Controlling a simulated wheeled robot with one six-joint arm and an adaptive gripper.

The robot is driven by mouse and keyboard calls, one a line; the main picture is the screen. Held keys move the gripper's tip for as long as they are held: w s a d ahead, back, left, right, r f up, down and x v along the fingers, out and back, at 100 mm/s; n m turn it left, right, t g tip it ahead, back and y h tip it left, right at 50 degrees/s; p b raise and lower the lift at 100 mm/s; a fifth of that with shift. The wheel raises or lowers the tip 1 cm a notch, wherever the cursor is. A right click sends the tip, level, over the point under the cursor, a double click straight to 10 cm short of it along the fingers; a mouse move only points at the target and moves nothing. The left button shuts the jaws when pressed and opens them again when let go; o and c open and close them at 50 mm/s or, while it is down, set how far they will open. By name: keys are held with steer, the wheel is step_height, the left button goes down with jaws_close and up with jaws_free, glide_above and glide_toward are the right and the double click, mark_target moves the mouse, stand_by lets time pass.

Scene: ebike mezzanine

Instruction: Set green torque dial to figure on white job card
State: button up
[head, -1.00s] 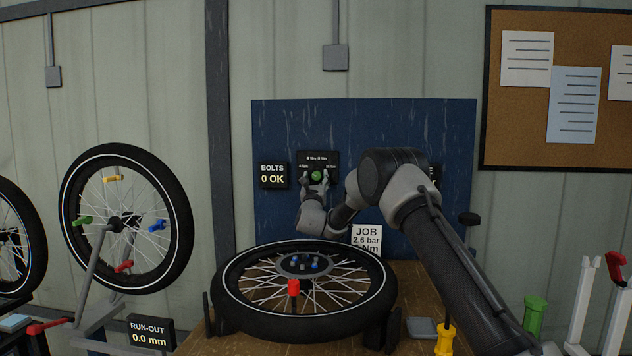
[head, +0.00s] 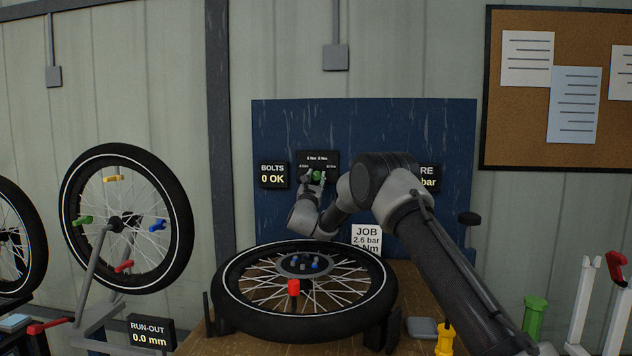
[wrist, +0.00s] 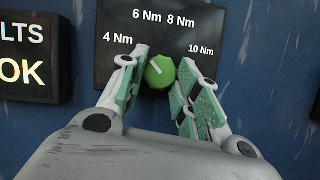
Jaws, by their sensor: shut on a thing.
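The green torque dial (wrist: 160,72) is on a black panel (wrist: 118,75) marked 4, 6, 8 and 10 Nm. Its white pointer line slants to the upper left, toward the 4 and 6 Nm side. My gripper (wrist: 161,82) is shut on the dial, one finger on each side. In the head view the dial (head: 317,175) is partly covered by my gripper (head: 316,178). The white job card (head: 366,239) stands behind the wheel and reads JOB, 2.6 bar and a Nm line. The Nm figure is partly hidden and I cannot read it.
A blue backboard (head: 280,215) carries the BOLTS 0 OK display (head: 273,175) left of the panel. A display reading bar (head: 429,178) is partly behind my arm. A wheel (head: 240,312) lies on the bench below, with a red piece (head: 293,287) on it.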

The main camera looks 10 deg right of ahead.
steer(key=m+g+h, duration=0.1)
steer(key=m, duration=0.2)
steer(key=m+g+h, duration=0.1)
steer(key=m, duration=0.2)
steer(key=shift+a+r+m, duration=0.1)
steer(key=shift+a+m, duration=0.1)
steer(key=shift+m, duration=0.2)
steer(key=shift+h, duration=0.4)
steer(key=o, duration=1)
steer(key=r+v, duration=0.1)
steer(key=v, duration=0.4)
steer(key=r+v, duration=0.1)
steer(key=v, duration=0.4)
steer(key=s+r+v, duration=0.1)
steer(key=v, duration=0.5)
steer(key=shift+s+a+r, duration=0.15)
steer(key=shift+a+r, duration=0.2)
steer(key=shift+a, duration=0.1)
